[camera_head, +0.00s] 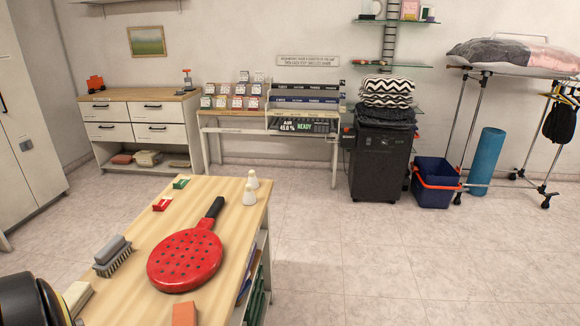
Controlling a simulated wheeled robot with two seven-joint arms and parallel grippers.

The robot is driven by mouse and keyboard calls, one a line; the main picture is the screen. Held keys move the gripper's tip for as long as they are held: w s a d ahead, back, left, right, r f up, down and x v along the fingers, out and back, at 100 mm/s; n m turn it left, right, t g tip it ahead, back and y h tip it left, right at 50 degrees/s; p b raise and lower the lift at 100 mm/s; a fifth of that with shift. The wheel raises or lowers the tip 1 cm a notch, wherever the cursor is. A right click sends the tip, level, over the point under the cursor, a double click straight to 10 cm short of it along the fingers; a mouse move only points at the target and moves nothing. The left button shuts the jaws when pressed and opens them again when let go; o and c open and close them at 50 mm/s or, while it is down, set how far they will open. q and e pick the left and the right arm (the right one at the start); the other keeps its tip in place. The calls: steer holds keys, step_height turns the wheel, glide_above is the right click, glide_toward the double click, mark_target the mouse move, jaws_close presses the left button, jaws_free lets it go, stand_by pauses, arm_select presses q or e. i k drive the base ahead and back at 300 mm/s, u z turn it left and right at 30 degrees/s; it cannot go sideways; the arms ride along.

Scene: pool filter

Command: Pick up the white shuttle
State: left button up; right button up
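Two small white shuttles stand upright, cork ends up, at the far right corner of the wooden table (225,190). The nearer white shuttle (249,196) is close to the table's right edge. The farther white shuttle (253,180) stands just behind it, near the back corner. Nothing is holding either one. I see neither of my grippers in this view.
A red paddle (186,260) with a black handle points toward the shuttles. A red block (162,203), a green block (181,182), a brush (112,256) and an orange block (184,314) also lie there. Floor right of the table is clear.

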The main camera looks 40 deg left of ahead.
mark_target(252, 179)
steer(key=i, duration=2.9)
steer(key=u, duration=2.9)
